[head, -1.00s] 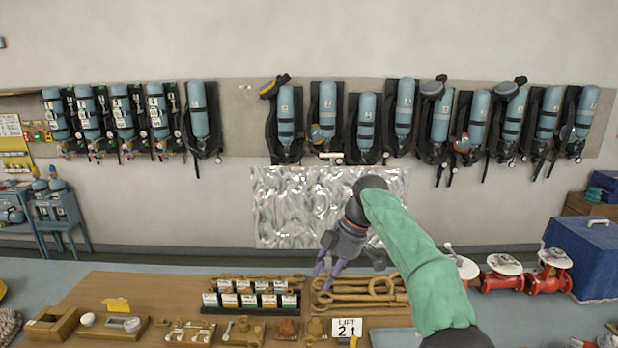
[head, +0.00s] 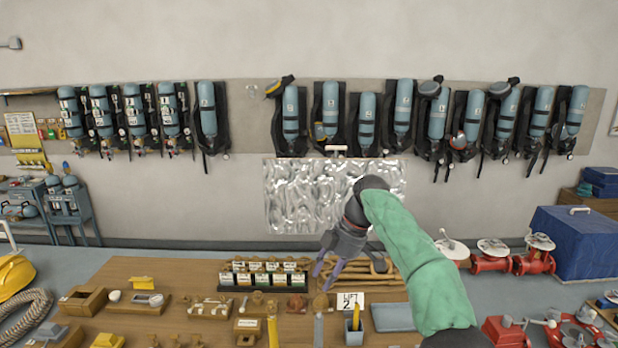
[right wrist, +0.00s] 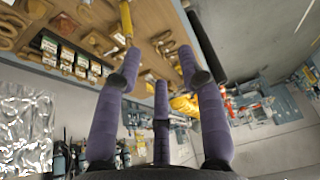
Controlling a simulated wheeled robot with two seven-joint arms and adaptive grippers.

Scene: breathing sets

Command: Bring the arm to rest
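My right arm in its green sleeve rises from the bottom right in the head view, and its right gripper (head: 328,268) hangs above the back part of the wooden table (head: 190,268). Its purple fingers also show in the right wrist view (right wrist: 160,85). They stand apart with nothing between them, so the gripper is open and empty. My left gripper is in neither view.
Breathing sets (head: 367,118) hang along the wall. A crinkled silver sheet (head: 300,195) is below them. The table bears a rack of labelled cards (head: 262,280), wooden rings and tools, and a LIFT sign (head: 350,301). Red valves (head: 490,262) and a blue-covered box (head: 583,243) stand right.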

